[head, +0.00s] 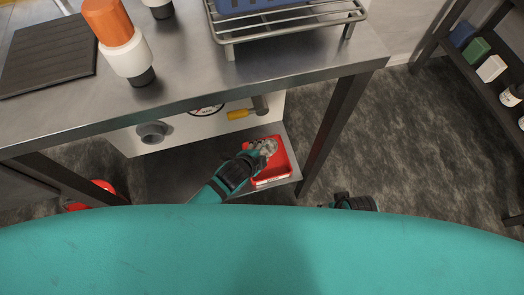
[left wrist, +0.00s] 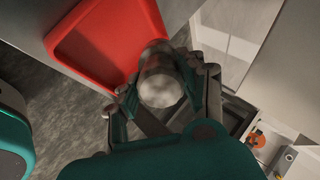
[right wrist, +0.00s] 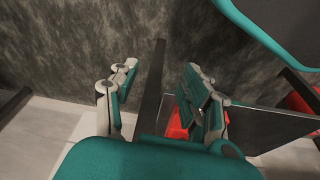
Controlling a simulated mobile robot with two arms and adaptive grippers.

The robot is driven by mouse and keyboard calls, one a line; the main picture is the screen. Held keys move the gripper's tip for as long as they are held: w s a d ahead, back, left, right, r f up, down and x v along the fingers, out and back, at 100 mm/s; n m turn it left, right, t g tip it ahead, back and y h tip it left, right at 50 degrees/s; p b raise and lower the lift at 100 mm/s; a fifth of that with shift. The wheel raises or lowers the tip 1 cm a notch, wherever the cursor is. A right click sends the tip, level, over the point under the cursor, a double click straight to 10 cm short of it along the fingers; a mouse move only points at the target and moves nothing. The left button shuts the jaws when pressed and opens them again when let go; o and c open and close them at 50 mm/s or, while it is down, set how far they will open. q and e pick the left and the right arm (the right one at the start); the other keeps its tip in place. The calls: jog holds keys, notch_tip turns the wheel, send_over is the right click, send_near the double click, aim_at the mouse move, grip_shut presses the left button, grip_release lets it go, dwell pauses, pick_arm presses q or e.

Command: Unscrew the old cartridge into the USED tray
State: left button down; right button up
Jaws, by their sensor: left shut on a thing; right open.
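The old cartridge (left wrist: 160,80), a mottled grey-white cylinder, is between the fingers of my left gripper (left wrist: 165,88), which is shut on it. In the head view the cartridge (head: 266,146) and my left gripper (head: 258,152) are over the red USED tray (head: 284,158) on the low shelf under the bench. The tray's red floor and rim also show in the left wrist view (left wrist: 95,45). I cannot tell whether the cartridge touches the tray.
A white panel (head: 190,130) behind the shelf carries a grey round fitting (head: 152,133), a dial and a yellow handle (head: 238,114). The steel bench top (head: 190,75) and its dark leg (head: 335,130) are close by. A dark shelf rack (head: 480,75) stands at right.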

pick_arm(q)
notch_tip(320, 180, down, 3)
jog(key=b, duration=0.3)
jog(key=shift+f+b, duration=0.25)
jog(key=shift+b, duration=0.2)
pick_arm(e)
jog(key=w+v, duration=0.1)
jog(key=v, duration=1.1)
jog(key=shift+w+t, duration=0.25)
jog(key=shift+t, duration=0.15)
jog(key=shift+d+r, duration=0.1)
jog(key=shift+r, duration=0.05)
pick_arm(q)
jog(key=shift+f+b, duration=0.3)
jog(key=shift+f, duration=0.45)
pick_arm(e)
jog(key=shift+f, duration=0.3)
pick_arm(q)
jog(key=c, duration=0.7)
grip_release()
jog(key=shift+s, duration=0.1)
jog(key=v, duration=1.2)
jog(key=shift+a+r, duration=0.1)
